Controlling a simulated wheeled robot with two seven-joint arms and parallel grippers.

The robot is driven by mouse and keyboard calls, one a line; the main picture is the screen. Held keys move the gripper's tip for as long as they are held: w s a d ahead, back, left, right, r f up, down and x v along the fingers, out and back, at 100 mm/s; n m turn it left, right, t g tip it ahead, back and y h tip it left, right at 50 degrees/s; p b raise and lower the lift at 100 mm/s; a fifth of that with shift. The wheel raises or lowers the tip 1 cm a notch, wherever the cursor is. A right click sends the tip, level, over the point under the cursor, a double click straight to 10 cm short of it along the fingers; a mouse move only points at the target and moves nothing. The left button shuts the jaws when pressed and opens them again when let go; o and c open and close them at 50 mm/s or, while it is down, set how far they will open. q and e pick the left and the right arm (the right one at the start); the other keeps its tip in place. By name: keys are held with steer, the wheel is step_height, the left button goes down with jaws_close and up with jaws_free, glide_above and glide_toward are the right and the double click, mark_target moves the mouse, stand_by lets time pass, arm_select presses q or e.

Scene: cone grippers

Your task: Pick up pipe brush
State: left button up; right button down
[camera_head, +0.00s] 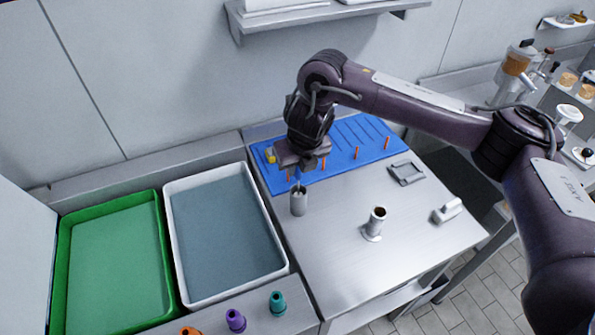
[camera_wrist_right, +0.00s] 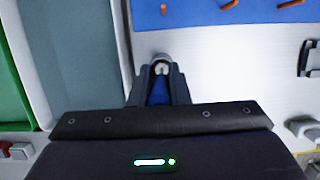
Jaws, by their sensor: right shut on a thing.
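My right gripper (camera_head: 298,176) is above a small grey metal cup (camera_head: 298,203) that stands upright on the steel table. In the right wrist view, its fingers (camera_wrist_right: 160,78) are shut on a blue part (camera_wrist_right: 159,93), which looks like the pipe brush. The pale rim of the cup (camera_wrist_right: 161,61) shows just beyond the fingertips. The lower end of the brush is hidden, and I cannot tell how deep it sits in the cup. My left gripper is not in view.
A blue mat (camera_head: 345,158) with orange pegs lies behind the cup. A white tray (camera_head: 284,268) and a green tray (camera_head: 66,255) are at the left. A metal funnel-like piece (camera_head: 375,224) and a grey holder (camera_head: 407,174) stand to the right. Coloured cones, including a teal one (camera_head: 277,303), are in front.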

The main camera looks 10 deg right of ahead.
step_height(320, 180, up, 19)
steer(key=shift+f, duration=0.2)
stand_by(1.0)
